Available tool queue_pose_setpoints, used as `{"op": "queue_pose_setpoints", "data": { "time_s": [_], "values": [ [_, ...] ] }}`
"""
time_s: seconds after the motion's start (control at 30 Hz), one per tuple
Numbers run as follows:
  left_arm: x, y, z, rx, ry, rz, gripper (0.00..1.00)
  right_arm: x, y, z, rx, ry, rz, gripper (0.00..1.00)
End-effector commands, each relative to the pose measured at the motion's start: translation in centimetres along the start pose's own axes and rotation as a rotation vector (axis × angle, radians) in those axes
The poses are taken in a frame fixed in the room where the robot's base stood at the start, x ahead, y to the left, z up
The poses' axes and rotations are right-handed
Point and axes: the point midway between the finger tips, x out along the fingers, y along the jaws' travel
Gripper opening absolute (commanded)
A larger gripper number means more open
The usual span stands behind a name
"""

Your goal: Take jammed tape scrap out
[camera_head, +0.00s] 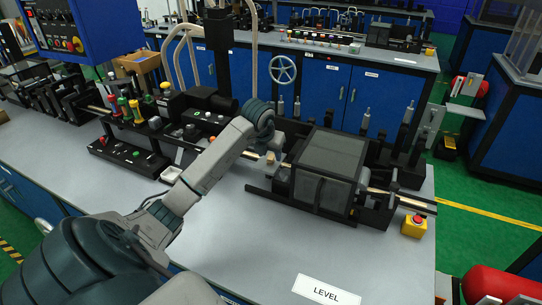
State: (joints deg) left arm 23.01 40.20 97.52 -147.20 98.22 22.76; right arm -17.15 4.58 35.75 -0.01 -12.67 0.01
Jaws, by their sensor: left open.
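My left arm reaches from the lower left across the bench, and its open left gripper (272,165) is at the left side of the dark machine (330,155). The gripper is small and partly hidden by its own wrist. A small pale piece (268,157) shows at the fingers; I cannot tell whether it is tape scrap or part of the gripper, or whether it touches them. A beige strip (425,203) runs out of the machine's right end. No jammed scrap can be made out clearly. My right gripper is not in view.
A yellow box with a red button (413,226) stands at the bench's right end. A control block with coloured knobs (130,150) and a small white tray (171,174) are to the left. The front bench top (270,240) is clear around the LEVEL label (326,292).

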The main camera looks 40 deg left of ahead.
Motion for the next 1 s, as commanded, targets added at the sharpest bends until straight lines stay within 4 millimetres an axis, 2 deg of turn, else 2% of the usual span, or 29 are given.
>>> {"op": "queue_pose_setpoints", "data": {
  "time_s": [0.17, 0.4, 0.6, 0.63, 1.0],
  "values": [
    [1.6, -0.1, 0.1, 0.000, 0.000, -0.002, 0.45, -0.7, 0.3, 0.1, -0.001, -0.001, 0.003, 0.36],
    [1.8, -0.1, 0.1, 0.000, -0.002, -0.002, 0.43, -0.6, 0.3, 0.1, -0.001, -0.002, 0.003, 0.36],
    [1.8, -0.1, 0.1, 0.000, -0.002, -0.002, 0.04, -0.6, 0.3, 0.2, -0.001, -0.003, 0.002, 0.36],
    [1.8, -0.1, 0.1, 0.000, -0.002, -0.002, 0.00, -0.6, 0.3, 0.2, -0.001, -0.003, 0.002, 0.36],
    [1.7, -0.1, 0.1, 0.000, -0.002, -0.002, 0.00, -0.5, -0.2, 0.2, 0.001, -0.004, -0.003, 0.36]
  ]
}}
